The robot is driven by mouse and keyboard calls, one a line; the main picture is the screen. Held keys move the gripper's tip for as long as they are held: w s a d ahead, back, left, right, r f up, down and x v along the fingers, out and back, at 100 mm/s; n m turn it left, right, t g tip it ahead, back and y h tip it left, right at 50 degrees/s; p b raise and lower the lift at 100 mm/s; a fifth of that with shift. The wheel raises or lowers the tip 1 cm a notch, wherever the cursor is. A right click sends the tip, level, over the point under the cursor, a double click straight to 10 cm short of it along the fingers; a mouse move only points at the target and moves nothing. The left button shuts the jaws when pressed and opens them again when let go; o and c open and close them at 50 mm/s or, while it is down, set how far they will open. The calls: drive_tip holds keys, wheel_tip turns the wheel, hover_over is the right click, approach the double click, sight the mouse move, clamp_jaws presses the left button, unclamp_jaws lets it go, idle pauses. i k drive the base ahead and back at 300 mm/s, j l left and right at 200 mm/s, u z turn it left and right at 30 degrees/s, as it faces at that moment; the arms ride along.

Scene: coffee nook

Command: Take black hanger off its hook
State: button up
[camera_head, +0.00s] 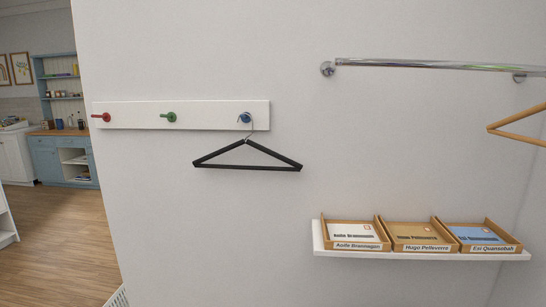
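The black hanger (247,168) hangs in the camera_head view, left of the middle. Its metal hook goes up to the blue hook (245,118) at the right end of a white wall board (140,115). The hanger's black triangular frame lies close to the wall below the board, with nothing on it. My gripper is not in view.
The board also has a red hook (101,117) and a green hook (171,117), both empty. A chrome rail (430,65) runs at upper right, with a wooden hanger (515,132) at the right edge. A white shelf (420,255) below holds three labelled trays.

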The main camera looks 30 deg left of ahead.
sight(298, 167)
drive_tip(key=i+j+z, duration=0.3)
drive_tip(key=j+z, duration=0.25)
drive_tip(key=j, duration=0.5)
drive_tip(key=j+z, duration=0.2)
drive_tip(key=j, duration=0.55)
drive_tip(key=j+z, duration=0.25)
drive_tip(key=j, duration=0.5)
drive_tip(key=k+j+z, duration=0.2)
drive_tip(key=j, duration=0.55)
drive_tip(key=k+j+z, duration=0.15)
drive_tip(key=j, duration=0.25)
drive_tip(key=k+j+z, duration=0.2)
drive_tip(key=k+j, duration=0.15)
